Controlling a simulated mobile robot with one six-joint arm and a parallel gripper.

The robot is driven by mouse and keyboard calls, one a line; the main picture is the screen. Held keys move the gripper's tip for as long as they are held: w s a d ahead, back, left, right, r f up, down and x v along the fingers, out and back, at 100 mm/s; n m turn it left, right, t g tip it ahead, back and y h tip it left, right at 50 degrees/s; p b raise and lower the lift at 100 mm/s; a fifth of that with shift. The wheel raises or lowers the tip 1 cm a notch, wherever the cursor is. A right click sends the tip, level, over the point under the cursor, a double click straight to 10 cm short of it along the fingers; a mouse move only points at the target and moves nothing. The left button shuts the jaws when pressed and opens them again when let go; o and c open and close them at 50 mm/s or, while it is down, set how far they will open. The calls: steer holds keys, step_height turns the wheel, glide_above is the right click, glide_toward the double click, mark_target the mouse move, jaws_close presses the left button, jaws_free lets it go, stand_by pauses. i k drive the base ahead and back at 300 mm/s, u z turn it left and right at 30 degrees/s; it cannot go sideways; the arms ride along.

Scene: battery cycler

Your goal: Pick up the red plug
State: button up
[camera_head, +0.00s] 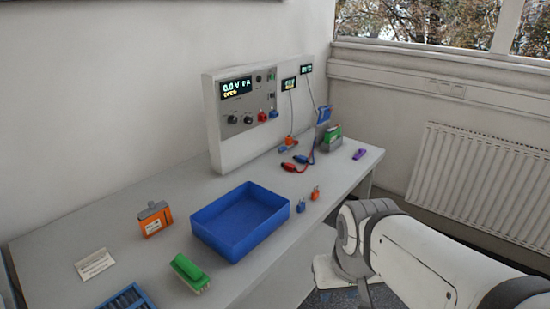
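A small orange-red plug (315,193) stands on the table (130,220), right of the blue tray, close to the front edge. A small blue plug (301,205) stands just left of it. My arm (415,255) reaches in from the lower right, and its bent joint is to the right of the plugs, apart from them. My gripper cannot be made out in this view. A red connector (262,116) and a blue connector (274,114) sit on the front panel of the cycler (228,140).
A blue tray (205,217) stands left of the plugs. Red and dark clip leads (289,166) lie behind them, near a green-grey battery (331,139). An orange battery (155,219), a green block (188,272) and a purple item (359,154) also lie on the table.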

mark_target(288, 166)
steer(key=u, duration=0.05)
steer(key=k, duration=0.3)
steer(key=z, duration=0.7)
steer(key=i, duration=1.4)
steer(key=z, duration=0.15)
